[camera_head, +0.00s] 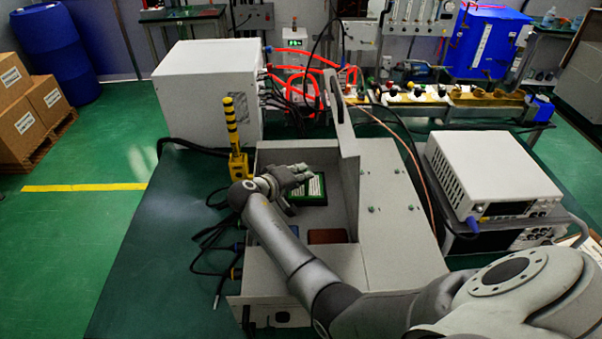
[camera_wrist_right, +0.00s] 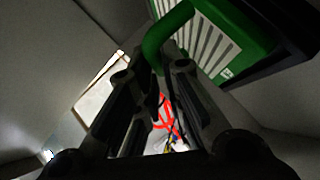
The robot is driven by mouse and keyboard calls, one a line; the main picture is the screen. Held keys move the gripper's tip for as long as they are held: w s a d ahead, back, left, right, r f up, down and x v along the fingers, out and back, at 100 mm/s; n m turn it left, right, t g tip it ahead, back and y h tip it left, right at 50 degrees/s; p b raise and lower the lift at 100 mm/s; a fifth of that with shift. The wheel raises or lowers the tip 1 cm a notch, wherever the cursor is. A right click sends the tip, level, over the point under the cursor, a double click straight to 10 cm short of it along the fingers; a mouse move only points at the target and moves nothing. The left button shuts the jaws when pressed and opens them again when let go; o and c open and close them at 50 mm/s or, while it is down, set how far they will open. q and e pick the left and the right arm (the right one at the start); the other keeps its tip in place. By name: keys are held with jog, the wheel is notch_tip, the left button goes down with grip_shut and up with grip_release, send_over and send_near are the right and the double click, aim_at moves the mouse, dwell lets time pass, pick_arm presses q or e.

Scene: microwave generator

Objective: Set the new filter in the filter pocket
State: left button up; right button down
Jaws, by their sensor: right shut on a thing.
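The filter, a green-framed block with white pleats, is low in the open grey housing in the head view (camera_head: 313,188); a dark rim shows round it. In the right wrist view the filter (camera_wrist_right: 218,42) fills the upper right, and its green handle (camera_wrist_right: 166,32) lies at my fingertips. My right gripper (camera_head: 296,178) is shut on this handle, at the filter's left side in the head view; its fingers also show in the wrist view (camera_wrist_right: 152,70). The arm hides part of the housing. I cannot tell the pocket's edges or whether the filter is seated. My left gripper is out of view.
The housing's raised grey panel (camera_head: 348,165) stands just right of the filter. A brown block (camera_head: 327,236) lies nearer in the housing. A yellow-black post (camera_head: 234,140) stands at its left back corner. Cables (camera_head: 212,235) lie on the bench at left.

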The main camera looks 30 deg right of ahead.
jog(key=c, duration=1.5)
grip_release()
jog(key=shift+c, duration=0.2)
